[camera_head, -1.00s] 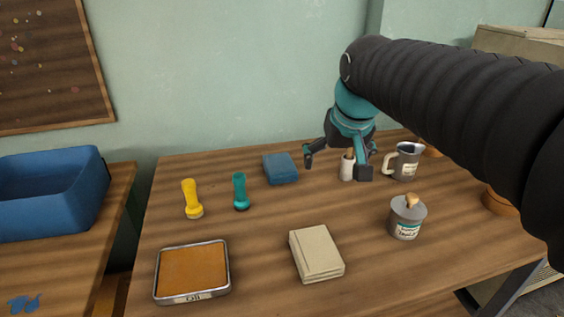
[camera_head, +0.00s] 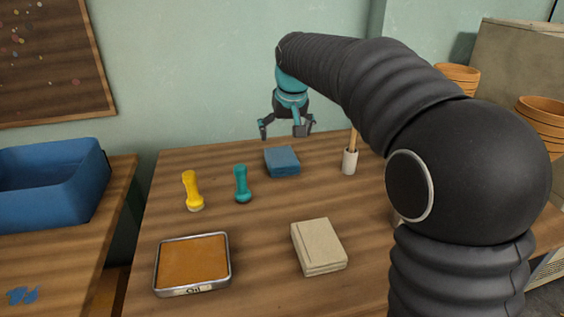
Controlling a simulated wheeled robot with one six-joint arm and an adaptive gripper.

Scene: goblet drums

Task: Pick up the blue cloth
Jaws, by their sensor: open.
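The blue cloth (camera_head: 282,162) is a folded, flat square stack lying on the wooden table (camera_head: 250,225) toward its back edge. My gripper (camera_head: 283,133) is open and empty, with its fingers pointing down. In the picture it sits just above the back of the cloth, apart from it. How far it is above or behind the cloth is hard to tell from this one view.
A teal goblet-shaped piece (camera_head: 242,184) and a yellow one (camera_head: 192,190) stand left of the cloth. A white cup with a brush (camera_head: 350,160) stands right. A beige folded cloth (camera_head: 318,247) and an orange tray (camera_head: 192,292) lie in front. A blue bin (camera_head: 50,195) is far left.

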